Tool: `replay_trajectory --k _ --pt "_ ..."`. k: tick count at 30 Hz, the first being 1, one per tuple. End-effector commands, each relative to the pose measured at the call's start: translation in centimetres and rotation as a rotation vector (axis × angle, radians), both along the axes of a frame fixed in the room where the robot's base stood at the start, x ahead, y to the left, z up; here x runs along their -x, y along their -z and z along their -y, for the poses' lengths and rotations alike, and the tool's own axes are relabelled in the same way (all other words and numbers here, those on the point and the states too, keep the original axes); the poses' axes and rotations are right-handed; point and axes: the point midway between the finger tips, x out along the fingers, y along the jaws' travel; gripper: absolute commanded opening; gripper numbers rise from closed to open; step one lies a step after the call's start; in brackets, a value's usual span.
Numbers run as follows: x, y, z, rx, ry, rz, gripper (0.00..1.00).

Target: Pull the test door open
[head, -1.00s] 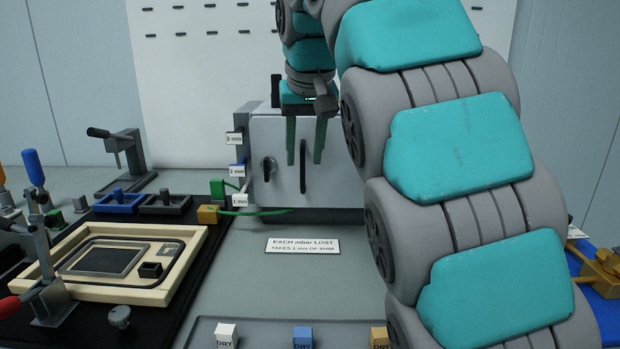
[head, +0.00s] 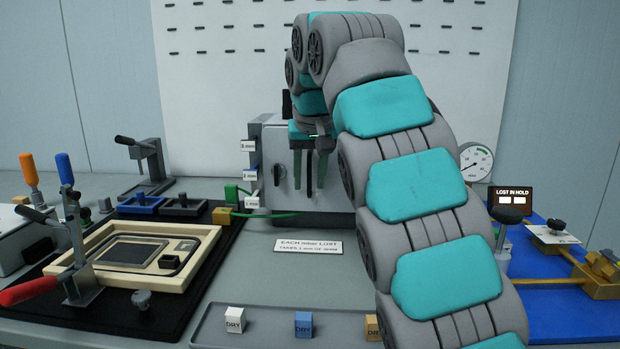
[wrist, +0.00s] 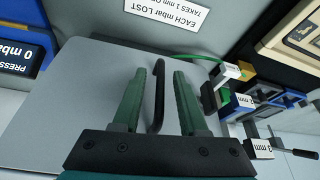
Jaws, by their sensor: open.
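The test door (head: 284,146) is a pale grey panel on the front of a box at the back of the bench. It looks shut, though my arm covers its right side. Its handle is an upright dark bar (head: 309,176), also seen in the wrist view (wrist: 158,95). My gripper (head: 310,178) is open in front of the door, its green fingers on either side of the handle. In the wrist view the handle lies between the fingers (wrist: 157,78) with a gap on each side. A dark knob (head: 279,174) sits on the door left of the handle.
Tags and a green hose (head: 265,214) are on the box's left side. A framed fixture with clamps (head: 95,245) stands left. A tray (head: 260,338) with small blocks lies in front. A gauge (head: 476,162) and a display (head: 510,198) stand right. The bench before the door is clear around a label.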

Motion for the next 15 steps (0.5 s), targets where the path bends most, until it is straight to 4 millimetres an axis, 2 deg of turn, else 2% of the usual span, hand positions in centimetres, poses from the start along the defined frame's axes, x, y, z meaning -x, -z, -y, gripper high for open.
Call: replay_trajectory --k 2,13,15 --pt "0.01 -0.03 0.0 0.0 0.0 0.0 0.41" --pt "0.03 -0.04 -0.02 0.0 0.0 0.001 0.0" --pt "0.03 -0.06 -0.02 0.0 -0.001 0.001 0.0"
